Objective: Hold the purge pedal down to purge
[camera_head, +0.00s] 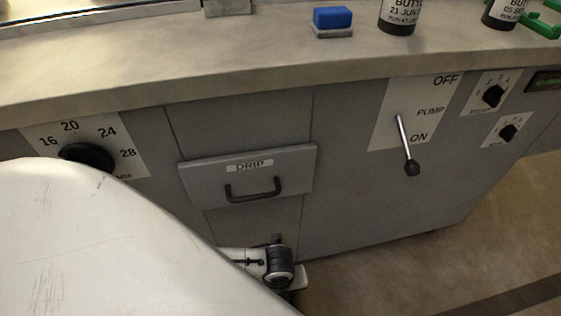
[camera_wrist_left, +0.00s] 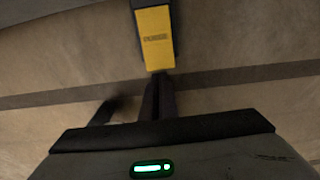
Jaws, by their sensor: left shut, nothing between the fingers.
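The purge pedal is a yellow plate (camera_wrist_left: 156,38) in a dark frame at the top middle of the left wrist view. Its label is too blurred to read surely. My left gripper (camera_wrist_left: 158,84) is shut and empty, its dark fingers pointing at the pedal's near end. The tips appear very close to that end; I cannot tell whether they touch it. In the head view, my pale left arm fills the lower left, and the pedal cannot be made out. My right gripper is in neither view.
The grey cabinet front carries a dial (camera_head: 87,157), a DRIP drawer (camera_head: 250,175) with a black handle and a pump lever (camera_head: 408,150). The worktop (camera_head: 200,62) overhangs it, holding a blue block (camera_head: 332,18) and bottles. Brown floor (camera_head: 480,235) is clear at right.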

